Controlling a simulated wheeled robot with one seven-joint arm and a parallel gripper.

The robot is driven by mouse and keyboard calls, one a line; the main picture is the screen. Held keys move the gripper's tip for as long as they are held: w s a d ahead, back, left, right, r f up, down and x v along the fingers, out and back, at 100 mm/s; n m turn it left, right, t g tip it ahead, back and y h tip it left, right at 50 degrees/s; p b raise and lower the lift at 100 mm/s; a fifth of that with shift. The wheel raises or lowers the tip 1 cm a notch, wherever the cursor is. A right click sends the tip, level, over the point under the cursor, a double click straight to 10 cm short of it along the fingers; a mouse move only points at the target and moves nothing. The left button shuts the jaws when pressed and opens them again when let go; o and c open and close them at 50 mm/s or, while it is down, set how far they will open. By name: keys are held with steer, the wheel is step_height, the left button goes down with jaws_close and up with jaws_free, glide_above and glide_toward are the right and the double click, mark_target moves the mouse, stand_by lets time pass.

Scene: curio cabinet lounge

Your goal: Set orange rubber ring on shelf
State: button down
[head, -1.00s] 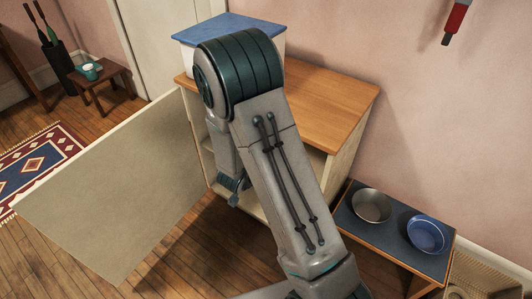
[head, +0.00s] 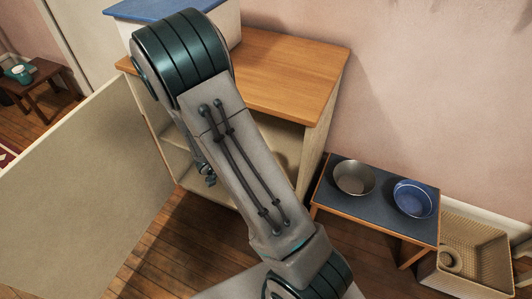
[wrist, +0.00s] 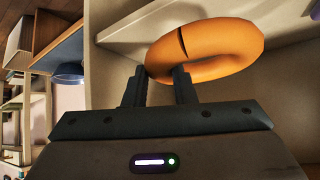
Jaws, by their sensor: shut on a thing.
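The orange rubber ring (wrist: 215,45) is in the jaws of my gripper (wrist: 161,76) in the wrist view. The fingers are shut on one side of its rim. A pale shelf board (wrist: 125,28) of the cabinet lies close to the ring, with a shadow on it; I cannot tell whether they touch. In the head view the cabinet (head: 318,135) stands open, and my gripper (head: 208,178) is at its open front, partly hidden by my arm. The ring is hidden there.
The open cabinet door (head: 80,185) stands out to the left. A blue-lidded white box (head: 228,28) sits on the cabinet top. To the right, a low bench (head: 375,208) holds a metal bowl (head: 354,178) and a blue bowl (head: 413,199), beside a woven basket (head: 475,280).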

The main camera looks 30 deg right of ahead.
steer(key=w+d+b, duration=0.1)
steer(key=w+d, duration=0.1)
steer(key=d, duration=0.1)
steer(key=w+d+f+b, duration=0.1)
steer(key=w+d, duration=0.1)
steer(key=w+d+f+b, duration=0.1)
steer(key=w+d+b, duration=0.1)
steer(key=d, duration=0.1)
steer(key=shift+w+d+f, duration=0.15)
steer(key=shift+w+d, duration=0.15)
steer(key=shift+w, duration=0.05)
step_height(320, 180, down, 4)
steer(key=b, duration=0.3)
steer(key=shift+w+d+f+b, duration=0.1)
steer(key=shift+f+b, duration=0.35)
steer(key=shift+b, duration=0.1)
steer(key=shift+r, duration=0.1)
steer(key=c, duration=1.2)
jaws_free()
